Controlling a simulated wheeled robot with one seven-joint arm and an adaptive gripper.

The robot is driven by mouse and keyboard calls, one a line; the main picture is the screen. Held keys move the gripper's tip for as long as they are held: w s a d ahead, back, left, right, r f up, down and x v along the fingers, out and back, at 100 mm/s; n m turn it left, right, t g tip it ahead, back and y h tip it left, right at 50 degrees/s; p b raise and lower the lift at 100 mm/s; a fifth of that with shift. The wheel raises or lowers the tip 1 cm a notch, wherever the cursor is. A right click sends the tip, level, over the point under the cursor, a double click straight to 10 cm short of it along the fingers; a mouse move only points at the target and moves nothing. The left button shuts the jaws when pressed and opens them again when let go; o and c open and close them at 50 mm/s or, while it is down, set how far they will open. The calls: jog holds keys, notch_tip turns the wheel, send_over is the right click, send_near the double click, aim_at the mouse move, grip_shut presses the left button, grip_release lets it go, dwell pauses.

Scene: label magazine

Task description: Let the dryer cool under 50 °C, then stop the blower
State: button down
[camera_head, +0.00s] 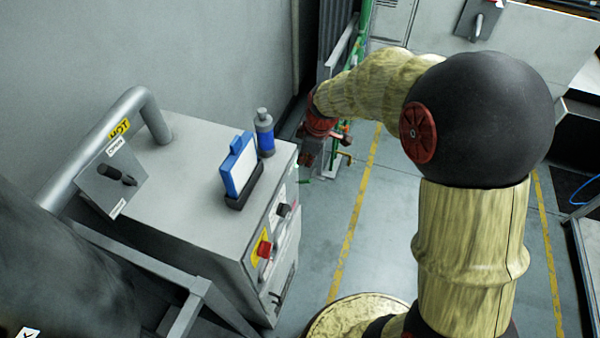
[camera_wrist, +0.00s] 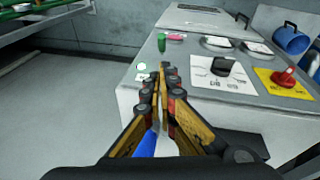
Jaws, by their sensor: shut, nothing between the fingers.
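The dryer is a grey cabinet (camera_head: 190,165) with controls on its side facing my arm. In the wrist view its panel (camera_wrist: 200,105) carries a black knob (camera_wrist: 223,66) on a white plate and a red switch (camera_wrist: 286,77) on a yellow plate. The red switch (camera_head: 264,249) and black knob (camera_head: 284,210) also show in the head view. Two pale oval windows (camera_wrist: 217,42) (camera_wrist: 256,47) are too small to read.
A pipe marked HOT (camera_head: 105,140) and a black lever (camera_head: 115,174) on a plate marked OPEN stand at the cabinet's left. A blue-and-white item (camera_head: 240,167) in a black holder and a blue-grey bottle (camera_head: 264,132) stand on top. Floor (camera_head: 350,200) right of it is clear.

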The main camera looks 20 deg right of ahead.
jog(key=p, duration=0.2)
send_near(301, 181)
jog(key=x, duration=0.3)
jog(key=w+x, duration=0.1)
jog(key=x, duration=0.1)
jog(key=shift+w+a+f, duration=0.15)
jog(key=shift+a, duration=0.25)
jog(key=shift+d+f+b, duration=0.1)
jog(key=shift+f+b, duration=0.1)
jog(key=shift+b, duration=0.95)
jog(key=shift+b, duration=0.35)
jog(key=shift+r, duration=0.1)
jog(key=shift+b, duration=0.4)
